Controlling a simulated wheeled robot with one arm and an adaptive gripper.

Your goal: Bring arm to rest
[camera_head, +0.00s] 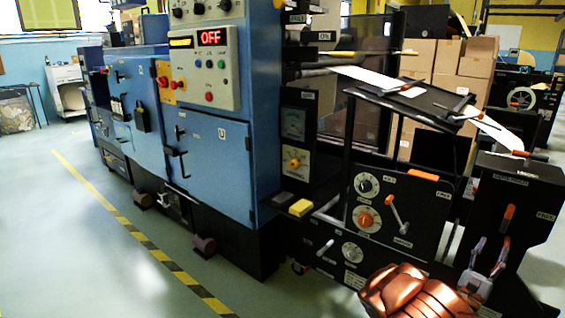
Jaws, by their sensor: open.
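My gripper (491,244) is at the lower right, grey, with its two fingers apart and pointing up. Nothing shows between the fingers. It is in front of the black control box (520,180) at the right end of the machine. An orange-handled lever (508,218) on that box stands just above and right of the fingertips. I cannot tell how far it is from the fingers, but they do not appear closed on it.
A black panel with knobs and a lever (398,213) is left of my gripper. A white strip (372,79) runs over the frame above. Cardboard boxes (470,70) stand behind. The left floor (60,240) is clear.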

